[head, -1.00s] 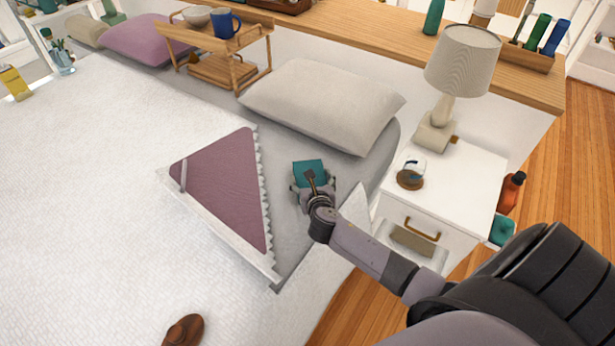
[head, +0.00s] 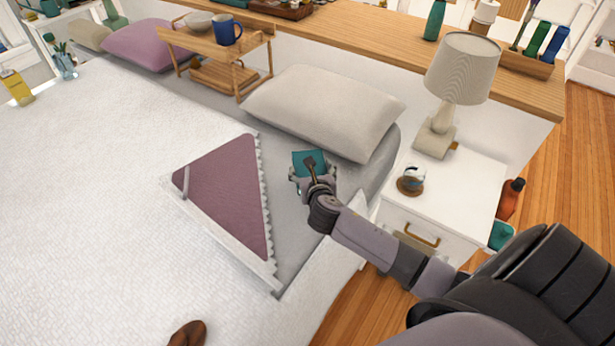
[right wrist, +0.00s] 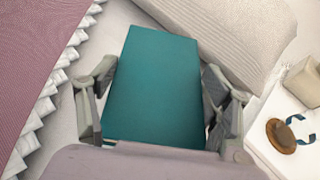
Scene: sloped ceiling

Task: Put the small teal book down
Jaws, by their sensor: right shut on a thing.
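The small teal book (head: 309,158) is in my right gripper (head: 312,178), over the grey bed sheet (head: 291,222) just in front of the white pillow (head: 325,105). In the right wrist view the teal book (right wrist: 153,88) lies between the two fingers of the right gripper (right wrist: 157,105), one at each long side, and its cover faces the camera. I cannot tell whether the book's underside touches the bed. The left gripper is not in view.
A folded-back mauve blanket corner (head: 225,190) lies left of the book. A wooden tray stand (head: 215,50) is at the back. Bare grey sheet surrounds the gripper.

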